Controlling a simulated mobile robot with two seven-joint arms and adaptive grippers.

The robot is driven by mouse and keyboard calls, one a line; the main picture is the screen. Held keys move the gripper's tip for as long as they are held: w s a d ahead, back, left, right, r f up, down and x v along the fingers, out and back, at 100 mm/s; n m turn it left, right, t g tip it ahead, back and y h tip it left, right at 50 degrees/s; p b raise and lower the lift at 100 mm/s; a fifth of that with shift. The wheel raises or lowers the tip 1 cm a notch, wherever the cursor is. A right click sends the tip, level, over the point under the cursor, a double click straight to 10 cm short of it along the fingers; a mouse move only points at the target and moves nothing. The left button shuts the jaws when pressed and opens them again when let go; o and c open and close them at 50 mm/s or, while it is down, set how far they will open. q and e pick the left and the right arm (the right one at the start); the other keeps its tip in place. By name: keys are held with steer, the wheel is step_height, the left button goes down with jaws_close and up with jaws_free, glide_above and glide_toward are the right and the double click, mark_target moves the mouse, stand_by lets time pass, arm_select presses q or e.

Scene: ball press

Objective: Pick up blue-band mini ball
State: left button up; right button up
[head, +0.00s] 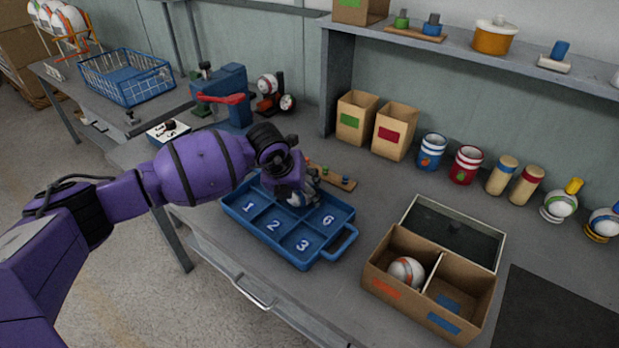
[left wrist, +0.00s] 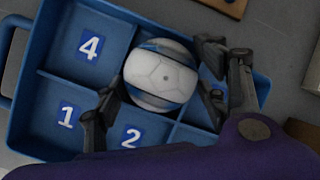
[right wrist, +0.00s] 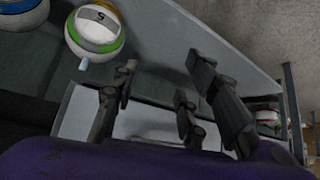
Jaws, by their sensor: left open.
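The white mini ball with blue bands (left wrist: 160,76) sits in the blue numbered tray (left wrist: 28,100), beside the compartment marked 4 and above the one marked 2. Its own compartment number is hidden. My left gripper (left wrist: 163,92) is open, with its fingers on either side of the ball; I cannot tell whether they touch it. In the head view the left gripper (head: 306,187) is low over the back of the tray (head: 343,243) and largely hides the ball. My right gripper (right wrist: 158,95) is open and empty in its wrist view.
A cardboard box (head: 384,262) with an orange-marked ball (head: 406,271) stands right of the tray. A dark shallow box (head: 455,232) lies behind it. A small wooden peg board (head: 338,181) lies behind the tray. A blue press (head: 224,98) stands back left.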

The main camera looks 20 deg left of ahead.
arm_select(q)
steer(key=shift+c, duration=0.5)
steer(key=c, duration=0.8)
